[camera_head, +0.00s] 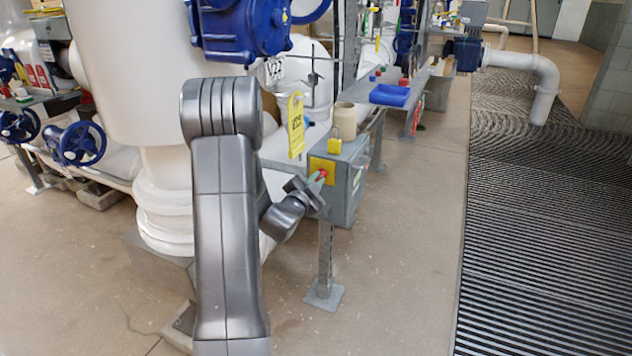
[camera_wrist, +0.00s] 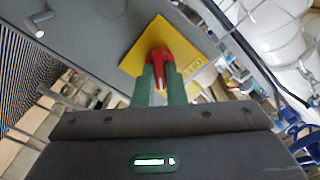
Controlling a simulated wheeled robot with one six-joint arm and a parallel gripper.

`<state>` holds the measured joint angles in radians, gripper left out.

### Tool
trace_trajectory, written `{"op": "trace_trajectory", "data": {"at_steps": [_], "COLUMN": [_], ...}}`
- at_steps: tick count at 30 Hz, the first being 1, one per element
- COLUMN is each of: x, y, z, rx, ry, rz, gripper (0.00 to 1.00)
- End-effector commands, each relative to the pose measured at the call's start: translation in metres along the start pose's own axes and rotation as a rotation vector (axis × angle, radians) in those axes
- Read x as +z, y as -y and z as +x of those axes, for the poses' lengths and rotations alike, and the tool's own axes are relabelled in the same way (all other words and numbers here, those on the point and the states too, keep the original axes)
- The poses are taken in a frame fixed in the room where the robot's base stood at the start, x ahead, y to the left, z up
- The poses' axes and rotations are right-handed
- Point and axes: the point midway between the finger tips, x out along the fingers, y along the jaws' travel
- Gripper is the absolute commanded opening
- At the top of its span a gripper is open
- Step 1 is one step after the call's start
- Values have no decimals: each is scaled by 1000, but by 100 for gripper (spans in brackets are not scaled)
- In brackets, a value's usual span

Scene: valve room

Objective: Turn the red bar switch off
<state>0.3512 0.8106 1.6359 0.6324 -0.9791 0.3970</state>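The red bar switch (camera_wrist: 160,57) sits on a yellow plate (camera_wrist: 188,35) on a grey box. In the wrist view, the green fingers of my gripper (camera_wrist: 160,78) lie on either side of the red bar, close against it, with no clear gap. In the head view, the gripper (camera_head: 315,181) reaches the front of the grey box (camera_head: 350,185), and a little of the red switch (camera_head: 323,173) shows at the fingertips. The fingers partly hide the bar.
A yellow padlock (camera_head: 335,145) and a beige cylinder (camera_head: 345,120) are on the box top. A yellow tag (camera_head: 296,125) hangs close to the left. A large white pipe (camera_head: 120,75) and a blue valve body (camera_head: 235,30) stand left. Floor right of the box is clear.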

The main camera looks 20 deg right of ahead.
Motion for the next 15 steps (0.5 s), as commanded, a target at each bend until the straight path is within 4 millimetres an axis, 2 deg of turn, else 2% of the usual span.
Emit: {"op": "trace_trajectory", "data": {"at_steps": [8, 15], "x": [0, 0], "y": [0, 0], "z": [0, 0], "rx": [1, 1], "ry": [0, 0], "rz": [-16, -118], "gripper": [0, 0]}}
